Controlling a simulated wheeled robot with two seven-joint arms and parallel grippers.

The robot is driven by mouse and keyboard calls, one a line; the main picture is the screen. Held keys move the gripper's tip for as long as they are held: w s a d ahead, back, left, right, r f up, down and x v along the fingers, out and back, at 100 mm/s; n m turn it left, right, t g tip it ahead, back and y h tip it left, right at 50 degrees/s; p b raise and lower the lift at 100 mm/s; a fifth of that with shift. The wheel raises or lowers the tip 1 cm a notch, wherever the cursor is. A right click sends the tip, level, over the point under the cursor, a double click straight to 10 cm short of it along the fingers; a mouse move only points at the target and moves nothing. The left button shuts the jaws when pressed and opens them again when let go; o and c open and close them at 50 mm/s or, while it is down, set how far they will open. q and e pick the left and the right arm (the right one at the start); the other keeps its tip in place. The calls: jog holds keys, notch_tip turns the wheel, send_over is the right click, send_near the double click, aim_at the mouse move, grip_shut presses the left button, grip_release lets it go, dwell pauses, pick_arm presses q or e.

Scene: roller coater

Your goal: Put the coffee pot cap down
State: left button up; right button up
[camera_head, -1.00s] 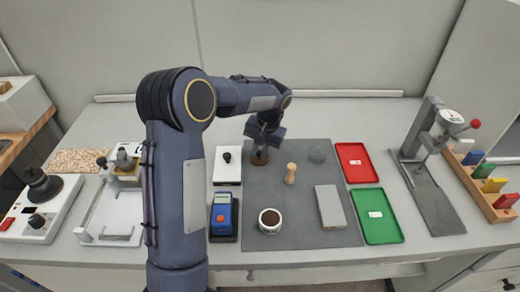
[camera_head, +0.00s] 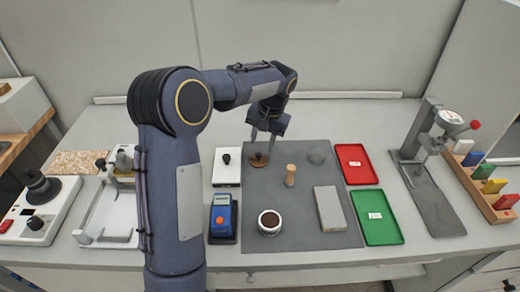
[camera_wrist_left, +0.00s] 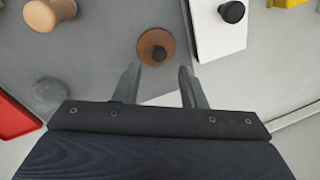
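The coffee pot cap, a round brown disc with a dark knob, lies on the grey mat near its back left corner (camera_head: 259,159). It also shows in the left wrist view (camera_wrist_left: 144,45), just beyond my fingertips. My left gripper (camera_head: 263,141) is just above the cap in the head view. Its two fingers are apart with nothing between them, as the left wrist view (camera_wrist_left: 160,75) shows. The cap is clear of both fingers. My right gripper is in neither view.
A wooden peg-shaped piece (camera_head: 290,176) and a grey lump (camera_head: 316,156) stand right of the cap on the mat (camera_head: 262,195). A white box with a black knob (camera_head: 227,175) is close on the left. Red (camera_head: 356,165) and green (camera_head: 378,218) trays lie right.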

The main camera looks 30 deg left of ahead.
pick_arm(q)
notch_tip(320, 180, up, 6)
jog(key=d, duration=0.1)
jog(key=s+d+r+t+h, duration=0.1)
jog(key=s+r+h, duration=0.1)
jog(key=s, duration=0.5)
jog(key=s+d+r+t+h, duration=0.1)
jog(key=s+r+t, duration=0.1)
jog(key=s, duration=0.5)
jog(key=s+d+f+t+h, duration=0.1)
jog(key=s+d+f, duration=0.2)
jog(key=s, duration=0.4)
jog(key=s+d+f+t+h, duration=0.2)
jog(key=s+d+f, duration=0.1)
jog(key=s, duration=0.5)
jog(key=shift+d+f, duration=0.25)
jog(key=shift+d, duration=0.35)
